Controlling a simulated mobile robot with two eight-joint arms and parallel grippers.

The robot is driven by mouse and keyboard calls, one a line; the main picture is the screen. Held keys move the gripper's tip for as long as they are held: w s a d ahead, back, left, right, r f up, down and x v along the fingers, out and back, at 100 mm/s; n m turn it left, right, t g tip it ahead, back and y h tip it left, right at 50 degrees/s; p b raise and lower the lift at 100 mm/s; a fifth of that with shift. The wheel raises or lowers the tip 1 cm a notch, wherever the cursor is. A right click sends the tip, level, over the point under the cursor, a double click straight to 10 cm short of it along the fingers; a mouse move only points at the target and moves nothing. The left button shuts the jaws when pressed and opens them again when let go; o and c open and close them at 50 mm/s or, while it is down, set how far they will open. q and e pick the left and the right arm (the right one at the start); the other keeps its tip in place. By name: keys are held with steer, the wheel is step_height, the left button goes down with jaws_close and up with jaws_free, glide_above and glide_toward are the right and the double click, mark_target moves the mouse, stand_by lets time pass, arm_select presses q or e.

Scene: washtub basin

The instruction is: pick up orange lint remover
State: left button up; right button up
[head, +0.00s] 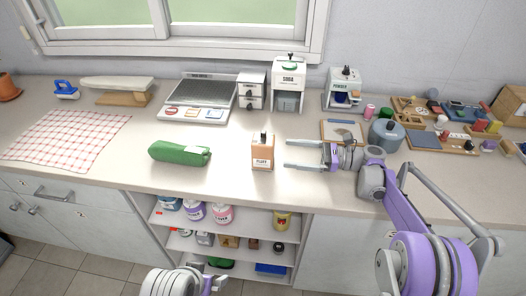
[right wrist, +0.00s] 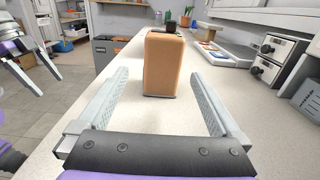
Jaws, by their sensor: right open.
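The orange lint remover (head: 262,153) stands upright on the counter, with a dark top and a white label on its front. My right gripper (head: 287,153) is open just to its right in the head view, its fingers pointing at it. In the right wrist view the lint remover (right wrist: 164,63) is straight ahead, beyond the open fingertips (right wrist: 160,82) and not touching them. My left gripper (head: 212,274) is low in front of the counter in the head view. In the right wrist view it shows at the left (right wrist: 45,65) with its fingers apart and nothing between them.
A green pouch (head: 180,153) lies left of the lint remover. A white tray device (head: 198,97), a small drawer unit (head: 251,91) and a soda dispenser (head: 290,85) stand behind. A clipboard (head: 343,131) and a grey pot (head: 386,135) are at the right. Open shelves (head: 240,213) lie below.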

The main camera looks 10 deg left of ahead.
mark_target(263, 134)
steer(key=a, duration=0.5)
steer(key=shift+w+f, duration=0.25)
steer(key=shift+f, duration=0.05)
steer(key=shift+d, duration=0.1)
steer(key=shift+c, duration=0.3)
steer(key=c, duration=1.1)
step_height(263, 134, up, 10)
steer(key=shift+r+p, duration=0.1)
steer(key=shift+p, duration=0.35)
